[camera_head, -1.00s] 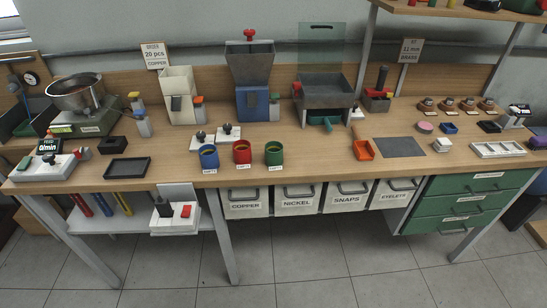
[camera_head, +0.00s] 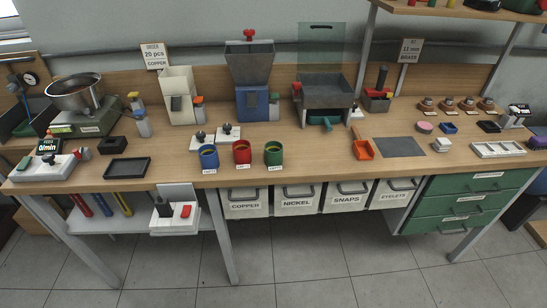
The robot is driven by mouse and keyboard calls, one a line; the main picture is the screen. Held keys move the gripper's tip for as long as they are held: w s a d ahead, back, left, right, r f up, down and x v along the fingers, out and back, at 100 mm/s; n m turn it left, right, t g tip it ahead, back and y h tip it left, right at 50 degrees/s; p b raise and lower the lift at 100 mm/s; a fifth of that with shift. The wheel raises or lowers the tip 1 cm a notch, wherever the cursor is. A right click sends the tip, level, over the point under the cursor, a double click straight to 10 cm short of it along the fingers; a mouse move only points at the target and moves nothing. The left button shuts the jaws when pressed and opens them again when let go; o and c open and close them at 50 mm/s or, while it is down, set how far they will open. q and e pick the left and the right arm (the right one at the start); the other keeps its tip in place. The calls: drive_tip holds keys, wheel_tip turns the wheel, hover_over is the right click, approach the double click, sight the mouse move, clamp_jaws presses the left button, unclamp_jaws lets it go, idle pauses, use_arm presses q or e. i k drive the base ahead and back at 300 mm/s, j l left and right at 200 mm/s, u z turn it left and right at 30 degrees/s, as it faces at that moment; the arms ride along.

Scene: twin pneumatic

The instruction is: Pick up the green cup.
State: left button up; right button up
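The green cup (camera_head: 274,154) stands upright near the front edge of the wooden bench, with a small white label in front of it. It is the rightmost of three cups in a row. The red cup (camera_head: 242,152) stands just to its left, and the blue cup (camera_head: 209,157) is left of the red one. Neither of my grippers shows in the head view, so I cannot see whether they are open or shut.
The bench top (camera_head: 320,160) is clear right of the green cup up to an orange scoop (camera_head: 362,149). Behind the cups stand a blue-based hopper (camera_head: 252,100) and a grey tray stand (camera_head: 325,92). Labelled bins (camera_head: 296,199) hang below the front edge.

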sight(274, 149)
drive_tip(key=i+l, duration=0.1)
drive_tip(key=l, duration=0.4)
drive_tip(key=i+l, duration=0.1)
drive_tip(key=l, duration=0.4)
drive_tip(key=i+l+u, duration=0.1)
drive_tip(key=l, duration=0.4)
drive_tip(key=i+l, duration=0.1)
drive_tip(key=l, duration=0.4)
